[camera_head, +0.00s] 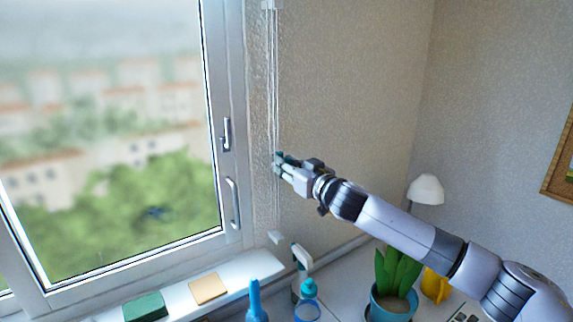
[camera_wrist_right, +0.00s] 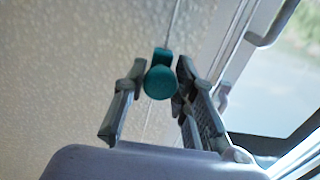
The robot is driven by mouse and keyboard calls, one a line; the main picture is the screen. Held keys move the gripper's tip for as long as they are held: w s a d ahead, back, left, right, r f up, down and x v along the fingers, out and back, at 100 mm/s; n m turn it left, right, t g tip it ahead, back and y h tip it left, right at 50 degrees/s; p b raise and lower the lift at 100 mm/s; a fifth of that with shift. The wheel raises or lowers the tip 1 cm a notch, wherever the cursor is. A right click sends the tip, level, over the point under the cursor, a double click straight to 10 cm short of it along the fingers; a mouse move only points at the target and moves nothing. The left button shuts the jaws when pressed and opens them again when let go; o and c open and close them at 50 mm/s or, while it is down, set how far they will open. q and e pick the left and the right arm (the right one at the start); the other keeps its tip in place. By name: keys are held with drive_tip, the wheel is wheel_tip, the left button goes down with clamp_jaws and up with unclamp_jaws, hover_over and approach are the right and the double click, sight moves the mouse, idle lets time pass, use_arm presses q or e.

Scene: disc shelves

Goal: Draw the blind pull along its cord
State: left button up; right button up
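The blind pull (camera_wrist_right: 160,82) is a small teal knob with a round end, hanging on a thin pale cord (camera_wrist_right: 174,25). In the right wrist view it sits between the two fingertips, which appear to touch it on both sides. In the head view my right gripper (camera_head: 279,163) is at the cords beside the window frame, with a bit of teal showing at its tips. The thin cords (camera_head: 272,80) run down the wall from a white bracket at the top to a white piece (camera_head: 275,237) near the sill. My left gripper is not in view.
The window (camera_head: 110,130) with its handle (camera_head: 227,134) is left of the cords. Below are a green block (camera_head: 144,306), a tan block (camera_head: 208,288), a blue bottle (camera_head: 255,300), a spray bottle (camera_head: 301,262) and a potted plant (camera_head: 394,305). A white lamp (camera_head: 426,189) stands right.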

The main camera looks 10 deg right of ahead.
clamp_jaws()
idle(0.3)
wheel_tip(320, 180, down, 16)
drive_tip(key=b, duration=0.7)
drive_tip(key=shift+s+f, duration=0.1)
drive_tip(key=shift+o, duration=1)
unclamp_jaws()
drive_tip(key=o, duration=0.4)
drive_tip(key=shift+r, duration=0.35)
